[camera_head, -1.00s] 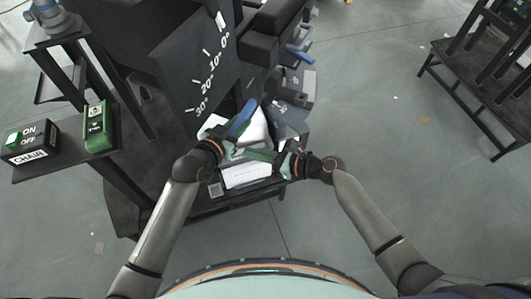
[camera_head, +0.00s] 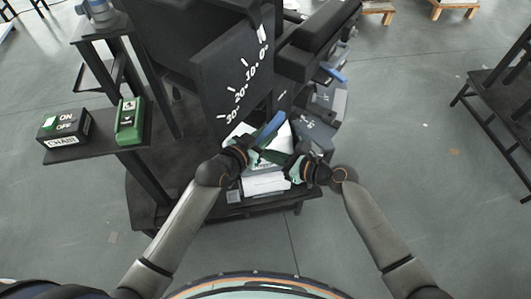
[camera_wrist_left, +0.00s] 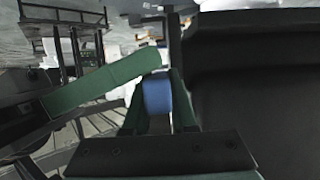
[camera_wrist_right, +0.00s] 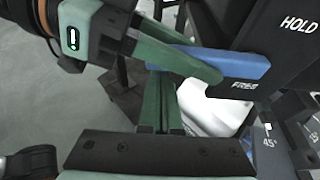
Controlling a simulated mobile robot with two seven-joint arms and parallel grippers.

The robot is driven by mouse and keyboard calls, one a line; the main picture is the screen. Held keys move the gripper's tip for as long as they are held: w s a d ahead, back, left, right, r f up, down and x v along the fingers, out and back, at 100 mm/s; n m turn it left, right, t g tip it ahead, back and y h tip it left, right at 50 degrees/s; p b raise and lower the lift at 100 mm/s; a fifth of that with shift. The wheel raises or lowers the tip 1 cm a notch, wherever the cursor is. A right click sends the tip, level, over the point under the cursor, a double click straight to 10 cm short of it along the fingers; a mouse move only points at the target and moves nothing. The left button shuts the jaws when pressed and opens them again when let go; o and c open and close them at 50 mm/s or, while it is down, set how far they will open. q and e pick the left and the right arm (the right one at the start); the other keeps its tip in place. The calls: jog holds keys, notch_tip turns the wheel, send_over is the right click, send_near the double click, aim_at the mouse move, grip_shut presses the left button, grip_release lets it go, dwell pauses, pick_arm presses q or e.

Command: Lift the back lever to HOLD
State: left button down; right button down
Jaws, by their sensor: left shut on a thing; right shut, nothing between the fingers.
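A blue lever (camera_head: 269,129) slants up and right from my left gripper (camera_head: 250,152), below the chair's dark angle panel. The left wrist view shows the blue lever end (camera_wrist_left: 157,95) between the green fingers, and the left gripper is shut on it. In the right wrist view the blue lever (camera_wrist_right: 230,64) runs beside a black plate, close to the word FREE (camera_wrist_right: 243,86). The word HOLD (camera_wrist_right: 298,24) stands higher on that plate. My right gripper (camera_head: 284,160) is shut and empty, just right of the left one; its fingers (camera_wrist_right: 162,105) lie below the lever in the right wrist view.
A second blue handle (camera_head: 335,75) sits farther right on the chair unit. The angle panel (camera_head: 232,75) has several degree marks. A CHAIR on/off box (camera_head: 64,128) and a green box (camera_head: 130,121) stand on the left shelf. Open floor (camera_head: 410,130) lies to the right.

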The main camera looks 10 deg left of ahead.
pick_arm(q)
jog(key=shift+r, duration=0.1)
pick_arm(e)
jog(key=shift+a+r, duration=0.1)
jog(key=shift+r, duration=0.9)
pick_arm(q)
jog(key=c, duration=0.9)
grip_release()
jog(key=shift+o, duration=0.9)
jog(key=shift+f, duration=0.2)
jog(key=shift+s+d, duration=0.1)
jog(key=shift+s, duration=0.1)
